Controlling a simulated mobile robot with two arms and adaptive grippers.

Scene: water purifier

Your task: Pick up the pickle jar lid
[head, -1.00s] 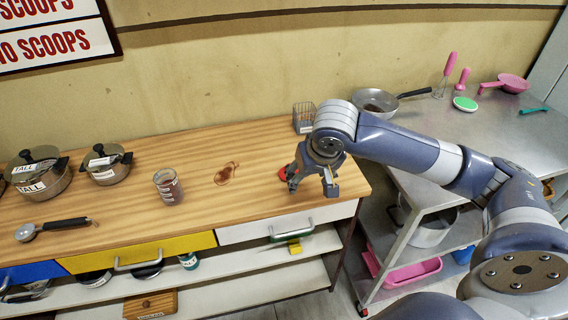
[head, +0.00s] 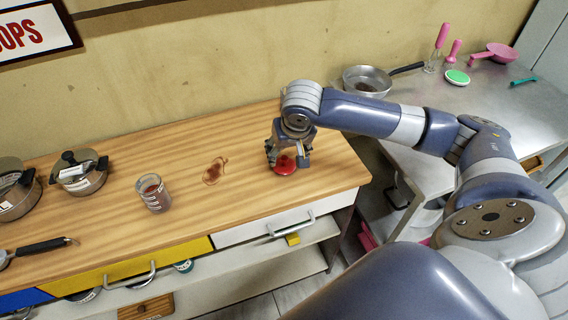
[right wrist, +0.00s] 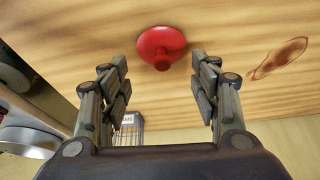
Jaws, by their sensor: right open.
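The red round lid with a knob (head: 285,166) lies on the wooden counter near its right end. In the right wrist view the lid (right wrist: 160,45) shows just ahead of the gap between my fingers. My right gripper (head: 288,156) is open and empty, fingers pointing down close over the lid; it also shows in the right wrist view (right wrist: 160,72). I cannot tell whether the fingers touch the lid. My left gripper is not in view.
A brown stain (head: 215,171) marks the wooden counter (head: 120,222) between jar and lid. Lidded pots (head: 80,175) stand at the left. A wire basket (right wrist: 128,130) shows in the right wrist view. A metal table with a pan (head: 368,82) stands right.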

